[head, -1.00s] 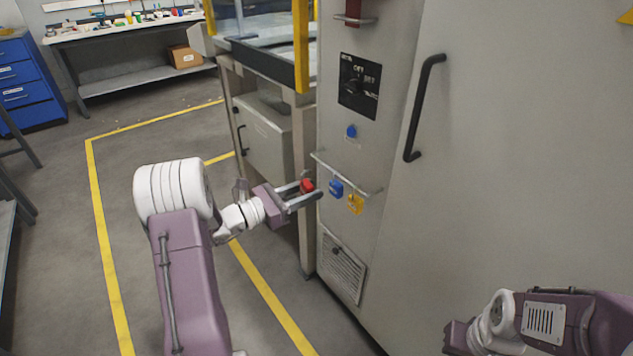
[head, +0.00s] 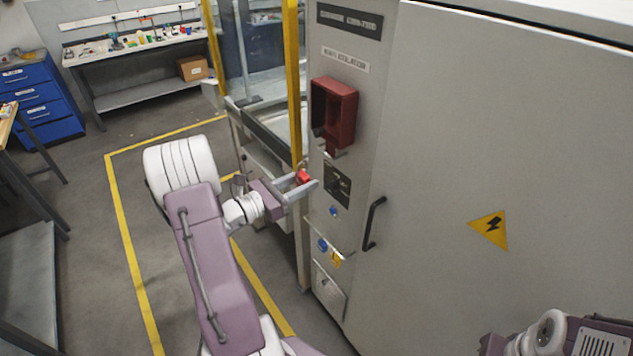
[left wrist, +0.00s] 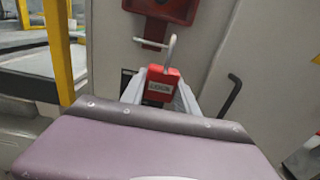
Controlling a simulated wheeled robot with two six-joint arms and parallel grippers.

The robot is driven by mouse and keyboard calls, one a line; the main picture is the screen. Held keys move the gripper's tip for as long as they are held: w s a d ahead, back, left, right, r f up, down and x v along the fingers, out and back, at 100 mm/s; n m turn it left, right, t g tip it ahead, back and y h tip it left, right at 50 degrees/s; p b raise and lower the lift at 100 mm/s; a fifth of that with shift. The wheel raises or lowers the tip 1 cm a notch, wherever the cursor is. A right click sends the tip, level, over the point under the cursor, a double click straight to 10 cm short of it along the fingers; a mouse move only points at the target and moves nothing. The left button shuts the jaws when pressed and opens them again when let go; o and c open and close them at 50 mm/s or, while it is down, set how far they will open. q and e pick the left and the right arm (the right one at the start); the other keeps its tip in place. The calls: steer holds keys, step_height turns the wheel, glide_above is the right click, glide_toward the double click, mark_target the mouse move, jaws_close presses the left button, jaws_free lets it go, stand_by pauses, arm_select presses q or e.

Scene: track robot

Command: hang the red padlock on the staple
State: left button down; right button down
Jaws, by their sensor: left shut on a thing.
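The red padlock (head: 304,178) is held between the fingers of my left gripper (head: 308,182), in front of the grey cabinet. In the left wrist view the padlock (left wrist: 160,86) is upright, its shackle pointing up, with a pale label on its body. The staple (left wrist: 151,42) is a pale metal bar on a red plate below a red box; the shackle's top overlaps its right end in that view. Whether they touch cannot be told. In the head view the padlock is lower than the red box. My right gripper (head: 490,346) is only partly visible at the bottom right.
The red box (head: 334,112) juts from the cabinet (head: 440,150). A blue padlock (head: 323,245) and a yellow padlock (head: 337,258) hang lower down. A black handle (head: 374,222) sticks out to the right. A yellow post (head: 294,85) stands left of the cabinet.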

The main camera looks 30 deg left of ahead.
arm_select(q)
steer(key=shift+a+r, duration=0.25)
steer(key=shift+w+d, duration=0.3)
steer(key=shift+w, duration=0.2)
steer(key=x, duration=0.7)
steer(key=shift+w, duration=0.2)
steer(key=shift+w+d+f, duration=0.15)
steer(key=shift+w+f, duration=0.1)
steer(key=shift+w, duration=0.05)
steer(key=shift+f+b, duration=0.6)
steer(key=shift+b, duration=0.1)
arm_select(e)
steer(key=shift+f, duration=0.4)
arm_select(q)
steer(key=c, duration=0.9)
jaws_free()
steer(key=shift+o, duration=0.2)
